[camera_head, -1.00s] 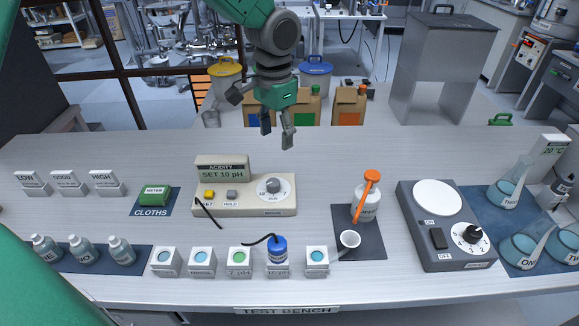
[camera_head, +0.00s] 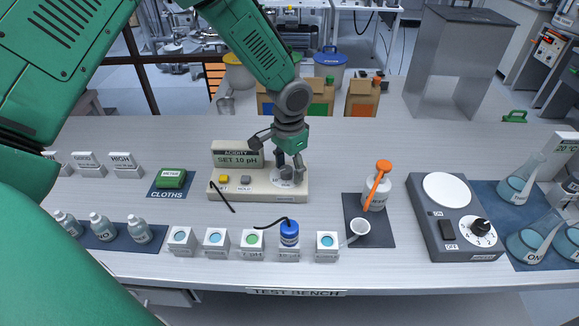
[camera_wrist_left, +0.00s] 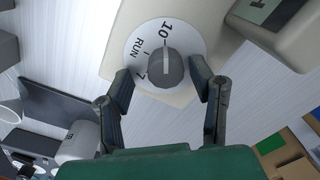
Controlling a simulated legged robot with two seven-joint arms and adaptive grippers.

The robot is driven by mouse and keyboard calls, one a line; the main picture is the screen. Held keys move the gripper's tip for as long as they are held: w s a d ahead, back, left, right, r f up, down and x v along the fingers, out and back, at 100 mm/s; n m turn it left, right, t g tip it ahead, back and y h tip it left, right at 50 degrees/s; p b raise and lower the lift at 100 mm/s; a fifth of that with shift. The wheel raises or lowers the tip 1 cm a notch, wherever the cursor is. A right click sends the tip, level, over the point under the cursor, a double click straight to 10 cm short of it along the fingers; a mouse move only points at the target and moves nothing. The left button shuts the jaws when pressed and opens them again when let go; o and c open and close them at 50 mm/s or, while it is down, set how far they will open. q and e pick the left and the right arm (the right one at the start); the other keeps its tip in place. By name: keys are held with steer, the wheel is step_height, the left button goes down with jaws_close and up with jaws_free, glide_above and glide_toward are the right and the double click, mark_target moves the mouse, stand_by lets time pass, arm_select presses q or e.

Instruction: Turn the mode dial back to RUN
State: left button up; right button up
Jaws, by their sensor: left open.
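The acidity meter (camera_head: 236,184) stands on the bench, its display (camera_head: 238,160) reading SET 10 pH. Its mode dial is a grey knob (camera_wrist_left: 166,68) on a white disc (camera_wrist_left: 133,57) marked RUN, 7 and 10. The knob's pale pointer line is nearest the 10 in the left wrist view. My left gripper (camera_wrist_left: 160,78) is open, its fingers on either side of the knob; I cannot tell whether they touch it. In the head view the left gripper (camera_head: 288,172) covers part of the dial. My right gripper is not in view.
A yellow button (camera_head: 223,179) and grey button (camera_head: 246,180) sit left of the dial. In front stand several small cups and a blue-capped probe (camera_head: 289,233). An orange-topped bottle (camera_head: 376,187) and a stirrer (camera_head: 430,225) stand to the right. Boxes (camera_head: 362,98) stand behind.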

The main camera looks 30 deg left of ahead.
arm_select(q)
steer(key=shift+a, duration=0.55)
jaws_close()
steer(key=c, duration=1.1)
jaws_free()
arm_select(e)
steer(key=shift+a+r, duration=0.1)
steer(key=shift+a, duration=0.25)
arm_select(q)
steer(key=shift+d, duration=0.2)
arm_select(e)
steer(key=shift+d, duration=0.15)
arm_select(q)
steer(key=n+p, duration=0.1)
steer(key=n, duration=0.1)
steer(key=shift+a+n, duration=0.1)
steer(key=shift+n, duration=0.2)
steer(key=n+p, duration=0.1)
steer(key=n, duration=0.2)
steer(key=shift+r+n, duration=0.1)
steer(key=shift+n, duration=0.2)
steer(key=n+p, duration=0.1)
steer(key=n, duration=0.4)
steer(key=shift+w, duration=0.1)
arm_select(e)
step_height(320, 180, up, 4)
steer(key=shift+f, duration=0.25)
arm_select(q)
steer(key=shift+n+p, duration=0.3)
steer(key=shift+n, duration=0.1)
